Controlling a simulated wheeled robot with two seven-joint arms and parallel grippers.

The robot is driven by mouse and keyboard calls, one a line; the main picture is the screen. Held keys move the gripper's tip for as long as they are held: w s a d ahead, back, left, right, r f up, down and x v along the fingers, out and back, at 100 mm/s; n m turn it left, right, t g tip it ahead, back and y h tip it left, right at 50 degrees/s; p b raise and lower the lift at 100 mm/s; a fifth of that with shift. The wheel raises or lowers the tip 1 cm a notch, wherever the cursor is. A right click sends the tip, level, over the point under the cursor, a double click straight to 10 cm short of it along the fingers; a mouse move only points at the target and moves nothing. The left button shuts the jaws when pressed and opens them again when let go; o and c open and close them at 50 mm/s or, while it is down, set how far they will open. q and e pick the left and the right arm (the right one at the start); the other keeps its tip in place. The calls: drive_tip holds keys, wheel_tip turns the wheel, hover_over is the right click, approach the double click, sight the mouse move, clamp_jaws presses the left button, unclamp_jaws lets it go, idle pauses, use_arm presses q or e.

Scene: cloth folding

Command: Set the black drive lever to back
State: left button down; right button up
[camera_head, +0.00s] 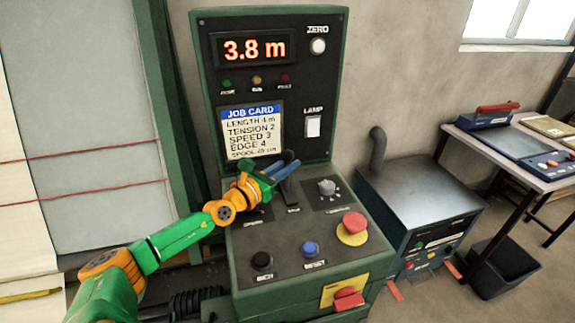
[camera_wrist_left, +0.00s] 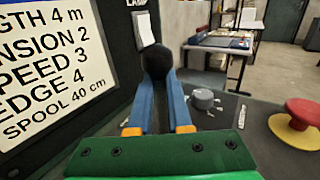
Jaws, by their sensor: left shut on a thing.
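The black drive lever stands on the sloped panel of the green machine. In the head view its dark stem (camera_head: 289,192) shows below my left gripper's fingers. In the left wrist view its round black knob (camera_wrist_left: 157,61) sits between the tips of the two blue fingers. My left gripper (camera_head: 287,167) is shut on the lever; it also shows in the left wrist view (camera_wrist_left: 158,82). My arm reaches it from the left and hides part of the panel. My right gripper is not in view.
On the panel are a grey knob (camera_head: 327,187), a red mushroom button (camera_head: 353,222), a blue button (camera_head: 310,248) and a black button (camera_head: 262,260). A job card (camera_head: 252,132) and a display (camera_head: 254,49) reading 3.8 m are on the upright face behind. A dark cabinet (camera_head: 420,195) stands at right.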

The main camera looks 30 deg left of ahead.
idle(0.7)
use_arm(q)
drive_tip(key=shift+s+d+f+b, duration=0.1)
drive_tip(key=shift+f+b, duration=0.05)
drive_tip(key=shift+b, duration=0.15)
drive_tip(key=s+d+m+t+b, duration=0.1)
drive_tip(key=b, duration=0.1)
drive_tip(key=d+f+m+b, duration=0.1)
drive_tip(key=m+b, duration=0.1)
drive_tip(key=s+d+m+t+h+b, duration=0.1)
drive_tip(key=b, duration=0.2)
drive_tip(key=shift+s+f+t, duration=0.3)
drive_tip(key=shift+s+d+r+m+b, duration=0.15)
drive_tip(key=shift+d+r+m+b, duration=0.15)
drive_tip(key=shift+m, duration=0.3)
drive_tip(key=shift+a, duration=0.1)
drive_tip(key=c, duration=0.8)
unclamp_jaws()
drive_tip(key=shift+c, duration=0.2)
